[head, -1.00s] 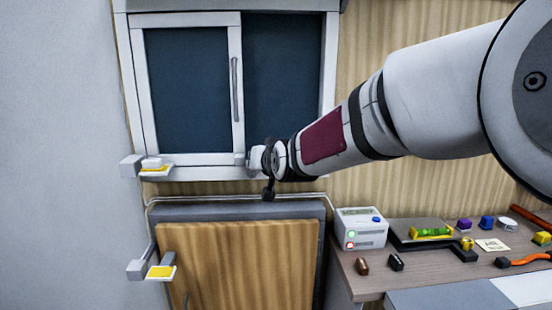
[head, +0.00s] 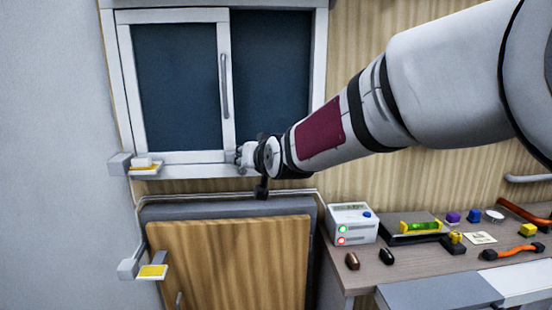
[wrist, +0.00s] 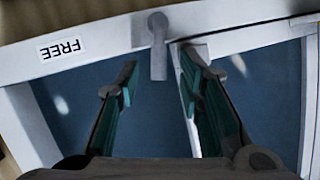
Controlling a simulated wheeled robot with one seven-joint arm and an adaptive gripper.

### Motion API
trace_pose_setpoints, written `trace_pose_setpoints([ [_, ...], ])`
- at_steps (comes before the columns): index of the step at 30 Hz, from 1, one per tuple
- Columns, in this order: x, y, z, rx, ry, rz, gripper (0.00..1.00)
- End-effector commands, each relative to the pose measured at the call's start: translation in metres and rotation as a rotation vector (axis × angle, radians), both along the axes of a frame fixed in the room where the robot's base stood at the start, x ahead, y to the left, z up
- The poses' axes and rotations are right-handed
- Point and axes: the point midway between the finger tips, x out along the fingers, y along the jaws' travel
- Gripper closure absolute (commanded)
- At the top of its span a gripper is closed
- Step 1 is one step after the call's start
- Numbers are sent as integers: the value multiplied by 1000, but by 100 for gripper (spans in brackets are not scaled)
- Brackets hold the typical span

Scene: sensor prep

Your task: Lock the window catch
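The window catch (wrist: 158,48) is a small grey lever on the pale window frame in the wrist view. Its round pivot is at the top of that picture and its arm points down the picture, between my two fingers. My gripper (wrist: 160,78) is open, with dark green pads on either side of the lever's end. Whether a pad touches the lever I cannot tell. A label reading FREE (wrist: 60,50) shows upside down on the frame, left of the catch. In the head view my gripper (head: 242,156) is at the window's (head: 180,90) lower frame and hides most of the catch.
A long handle (head: 224,85) stands on the sliding pane just above my gripper. A wall bracket with a yellow pad (head: 146,168) is at the window's lower left. Below are a wooden panel (head: 230,260) and, right, a bench (head: 385,272) with a white box (head: 352,224) and small parts.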

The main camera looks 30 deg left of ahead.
Motion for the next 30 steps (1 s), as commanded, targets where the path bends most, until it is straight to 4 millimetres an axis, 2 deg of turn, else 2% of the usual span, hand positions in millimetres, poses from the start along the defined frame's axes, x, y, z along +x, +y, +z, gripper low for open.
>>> trace_pose_setpoints([
  [6,-20,-25,11,-1,0,-2,66],
  [13,-35,-41,17,-2,1,-2,66],
  [26,-38,-45,19,-3,1,-3,66],
  [29,-36,-58,20,-22,8,-17,66],
  [30,-35,-70,20,-40,14,-29,66],
])
